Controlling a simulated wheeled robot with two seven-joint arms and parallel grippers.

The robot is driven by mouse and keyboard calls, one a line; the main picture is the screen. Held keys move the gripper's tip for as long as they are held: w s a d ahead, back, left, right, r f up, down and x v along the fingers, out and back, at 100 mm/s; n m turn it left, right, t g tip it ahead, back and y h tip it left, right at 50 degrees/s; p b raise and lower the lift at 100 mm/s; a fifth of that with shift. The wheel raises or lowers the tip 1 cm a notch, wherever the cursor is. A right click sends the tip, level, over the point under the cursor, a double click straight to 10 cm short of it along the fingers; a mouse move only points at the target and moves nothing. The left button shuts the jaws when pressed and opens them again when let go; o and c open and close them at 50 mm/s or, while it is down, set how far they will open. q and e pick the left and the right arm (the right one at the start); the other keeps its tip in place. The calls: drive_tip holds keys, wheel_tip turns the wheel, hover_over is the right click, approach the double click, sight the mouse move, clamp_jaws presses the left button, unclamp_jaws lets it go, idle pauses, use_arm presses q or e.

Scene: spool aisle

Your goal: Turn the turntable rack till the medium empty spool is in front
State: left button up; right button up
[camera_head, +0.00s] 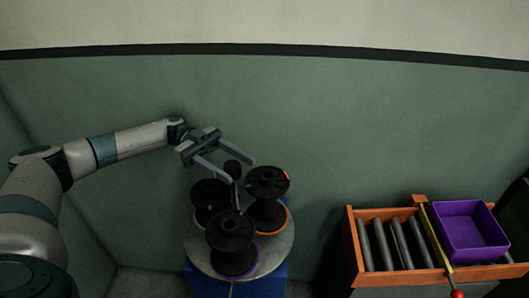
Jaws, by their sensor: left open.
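The turntable rack (203,257) is a round grey disc on a blue base, low in the middle of the head view. Several black spools stand on it. One spool (229,229) is at the front, with a purple ring near its foot. Another spool (267,182) is at the right, with orange at its rim and foot. A third spool (208,192) is at the left. I cannot tell which one is the medium empty spool. A black knob (232,167) rises among them. My left gripper (239,171) is open, its fingers reaching over the knob; contact is unclear. My right gripper is out of view.
An orange wooden crate (352,247) with several dark rollers stands at the right. A purple bin (468,208) sits on its right side. A yellow bar (434,237) with a red ball end crosses beside the bin. A green wall stands behind.

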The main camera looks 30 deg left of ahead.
use_arm(q)
drive_tip(key=r, duration=0.1)
drive_tip(key=d+r+b, duration=0.1)
drive_tip(key=r, duration=0.1)
drive_tip(key=shift+r, duration=0.2)
drive_tip(key=d+r+b, duration=0.1)
drive_tip(key=d+r, duration=0.5)
drive_tip(key=d, duration=0.4)
drive_tip(key=shift+d+r+b, duration=0.25)
drive_tip(key=shift+d+b, duration=0.1)
drive_tip(key=shift+b, duration=0.05)
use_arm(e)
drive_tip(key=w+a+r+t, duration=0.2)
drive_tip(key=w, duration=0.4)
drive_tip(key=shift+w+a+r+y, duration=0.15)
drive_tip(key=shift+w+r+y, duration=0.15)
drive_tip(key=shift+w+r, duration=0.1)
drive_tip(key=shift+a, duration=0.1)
